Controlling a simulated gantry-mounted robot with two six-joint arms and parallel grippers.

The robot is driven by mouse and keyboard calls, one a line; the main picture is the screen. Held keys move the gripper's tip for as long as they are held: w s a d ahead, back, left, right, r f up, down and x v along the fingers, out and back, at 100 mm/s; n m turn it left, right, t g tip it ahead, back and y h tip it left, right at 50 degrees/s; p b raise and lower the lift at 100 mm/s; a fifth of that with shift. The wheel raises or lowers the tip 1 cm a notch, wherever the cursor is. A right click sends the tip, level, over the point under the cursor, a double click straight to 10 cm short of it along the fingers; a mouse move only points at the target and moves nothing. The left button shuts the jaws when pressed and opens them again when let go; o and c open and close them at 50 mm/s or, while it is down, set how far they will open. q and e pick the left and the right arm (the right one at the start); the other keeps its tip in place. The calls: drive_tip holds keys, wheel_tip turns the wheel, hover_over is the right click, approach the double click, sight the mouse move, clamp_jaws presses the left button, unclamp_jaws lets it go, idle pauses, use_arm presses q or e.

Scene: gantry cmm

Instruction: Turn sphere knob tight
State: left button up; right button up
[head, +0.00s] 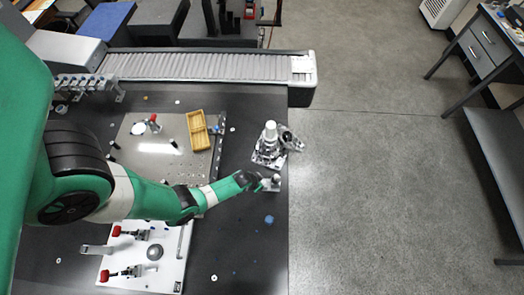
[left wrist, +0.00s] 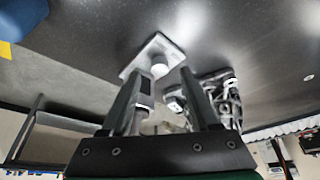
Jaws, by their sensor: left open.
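My left gripper (head: 265,184) reaches across the dark table to a small grey block with a pale knob (head: 276,178) near the table's right edge. In the left wrist view, a pale rounded knob (left wrist: 159,69) stands on a square light plate (left wrist: 152,50). My left gripper (left wrist: 166,84) is open there, with its two fingers pointing at the knob, which shows between the fingertips. I cannot tell whether the fingers touch it. The arm and fingers partly hide the block in the head view. My right gripper is not in view.
A metal fixture with a white cylinder (head: 270,133) stands just behind the block, close to my gripper. A yellow tray (head: 198,131) lies on a metal plate. A white board (head: 140,265) with red-handled clamps is at the front left. The front right of the table is mostly clear.

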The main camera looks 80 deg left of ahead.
use_arm(q)
drive_tip(key=b+x, duration=0.1)
drive_tip(key=x, duration=0.1)
drive_tip(key=shift+w+f, duration=0.15)
drive_tip(key=shift+f, duration=0.15)
clamp_jaws()
